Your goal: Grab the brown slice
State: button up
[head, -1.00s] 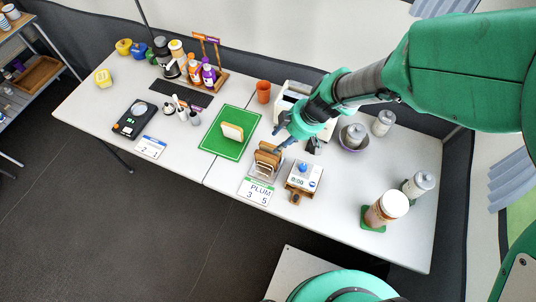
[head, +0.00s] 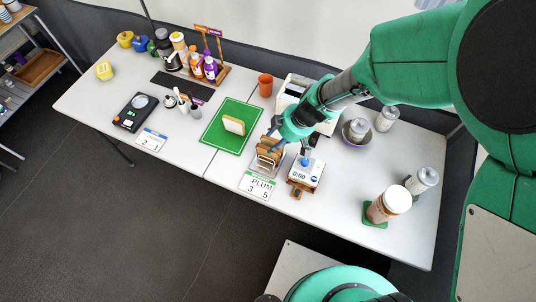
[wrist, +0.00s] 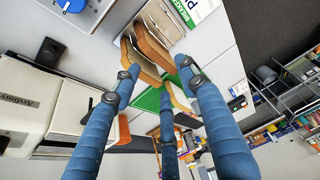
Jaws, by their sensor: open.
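Several brown slices (head: 268,154) stand upright in a wire rack (head: 265,168) near the front edge of the table. The brown slices (wrist: 146,52) also show at the top middle of the wrist view. My gripper (head: 289,146) is above and just right of the rack, its blue fingers spread open and empty. In the wrist view my gripper (wrist: 158,76) has fingertips close to the slices, with no slice visibly clamped. The exact gap is hard to tell. A paler slice with a brown crust (head: 234,125) stands on the green board.
A green board (head: 215,139) lies left of the rack. An orange cup (head: 265,84) and a large jar (head: 388,204) stand farther off.

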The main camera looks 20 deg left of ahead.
jog(key=shift+x, duration=1.1)
jog(key=shift+a+f, duration=0.1)
jog(key=shift+b+x, duration=0.7)
jog(key=shift+x, duration=1.8)
jog(key=c, duration=1)
